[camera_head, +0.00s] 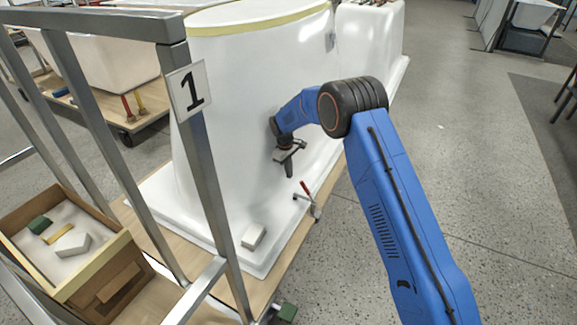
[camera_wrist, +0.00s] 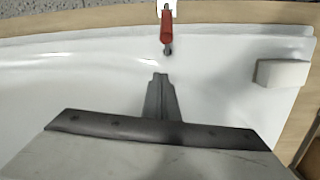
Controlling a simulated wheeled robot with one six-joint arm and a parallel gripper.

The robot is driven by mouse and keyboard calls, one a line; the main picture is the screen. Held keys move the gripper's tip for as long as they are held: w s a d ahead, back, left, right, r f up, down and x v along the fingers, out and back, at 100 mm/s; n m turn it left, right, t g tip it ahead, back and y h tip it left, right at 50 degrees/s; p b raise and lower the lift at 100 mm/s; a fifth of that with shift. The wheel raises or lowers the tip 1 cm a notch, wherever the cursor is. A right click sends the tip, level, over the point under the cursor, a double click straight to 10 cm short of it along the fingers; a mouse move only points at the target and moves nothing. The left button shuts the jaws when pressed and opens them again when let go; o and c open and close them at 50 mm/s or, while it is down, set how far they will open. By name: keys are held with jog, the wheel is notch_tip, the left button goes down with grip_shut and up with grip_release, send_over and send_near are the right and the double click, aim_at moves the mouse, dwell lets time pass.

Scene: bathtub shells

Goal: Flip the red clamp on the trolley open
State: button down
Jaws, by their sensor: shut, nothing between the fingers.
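The red clamp (camera_head: 306,187) sits at the edge of the white tub shell's flange (camera_head: 225,240), on the wooden trolley deck (camera_head: 283,278). Its red handle slants up and inward, and its metal base is at the edge. In the wrist view the red handle (camera_wrist: 167,27) is at the top centre, beyond the fingertips. My gripper (camera_head: 289,172) is shut and empty, fingers pointing down, just above and to the left of the handle, apart from it. Its closed fingers also show in the wrist view (camera_wrist: 160,82).
A white block (camera_head: 253,236) lies on the flange near the clamp; the wrist view shows it at right (camera_wrist: 282,73). The tall shell wall (camera_head: 235,110) rises beside my gripper. A metal frame with a "1" sign (camera_head: 188,90) and a wooden box (camera_head: 110,258) stand left. Floor at right is clear.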

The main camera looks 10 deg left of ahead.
jog(key=d, duration=0.1)
jog(key=s+d, duration=0.1)
jog(key=d, duration=0.1)
jog(key=shift+s+d+f, duration=0.15)
jog(key=shift+s+f, duration=0.15)
jog(key=shift+s, duration=0.1)
jog(key=shift+d, duration=0.1)
